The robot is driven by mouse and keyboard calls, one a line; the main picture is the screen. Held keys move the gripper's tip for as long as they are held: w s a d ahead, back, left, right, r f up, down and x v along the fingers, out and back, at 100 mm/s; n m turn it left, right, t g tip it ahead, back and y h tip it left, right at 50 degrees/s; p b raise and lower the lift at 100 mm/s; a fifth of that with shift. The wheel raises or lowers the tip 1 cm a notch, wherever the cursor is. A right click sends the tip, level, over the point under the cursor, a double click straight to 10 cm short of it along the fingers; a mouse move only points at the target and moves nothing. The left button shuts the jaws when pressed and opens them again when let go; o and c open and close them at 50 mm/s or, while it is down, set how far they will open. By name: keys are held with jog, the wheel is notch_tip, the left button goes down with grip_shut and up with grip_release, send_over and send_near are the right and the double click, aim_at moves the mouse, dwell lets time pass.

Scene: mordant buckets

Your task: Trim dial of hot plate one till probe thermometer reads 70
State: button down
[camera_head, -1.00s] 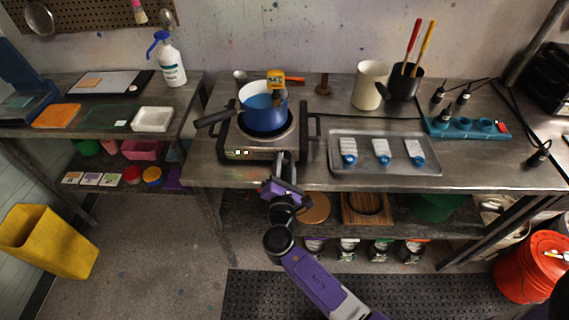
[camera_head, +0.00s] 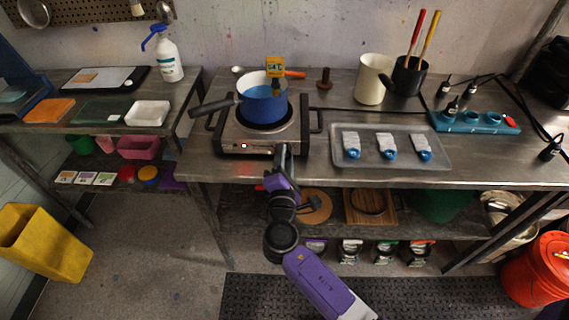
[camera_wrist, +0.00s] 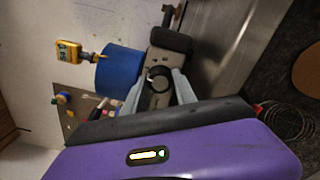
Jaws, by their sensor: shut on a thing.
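The hot plate (camera_head: 232,136) stands on the steel bench with a blue pot (camera_head: 264,106) on it, handle to the left. A yellow probe thermometer (camera_head: 275,66) sits at the pot's rim; its digits are too small to read surely. It also shows in the wrist view (camera_wrist: 68,52). My gripper (camera_head: 284,152) is at the right of the hot plate's front panel. In the wrist view, my gripper's fingers (camera_wrist: 159,84) are on either side of the dark round dial (camera_wrist: 158,77) and shut on it. In the head view my gripper hides the dial.
A tray (camera_head: 436,155) with several white, blue-ended items lies right of the hot plate. A cream jug (camera_head: 371,80) and a dark pot (camera_head: 408,76) with two long-handled tools stand behind it. A teal power strip (camera_head: 470,121) with cables is at the right.

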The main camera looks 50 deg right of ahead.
jog(key=shift+f+m+b, duration=0.1)
jog(key=shift+m+b, duration=0.95)
jog(key=shift+m, duration=0.05)
jog(key=c, duration=1)
grip_release()
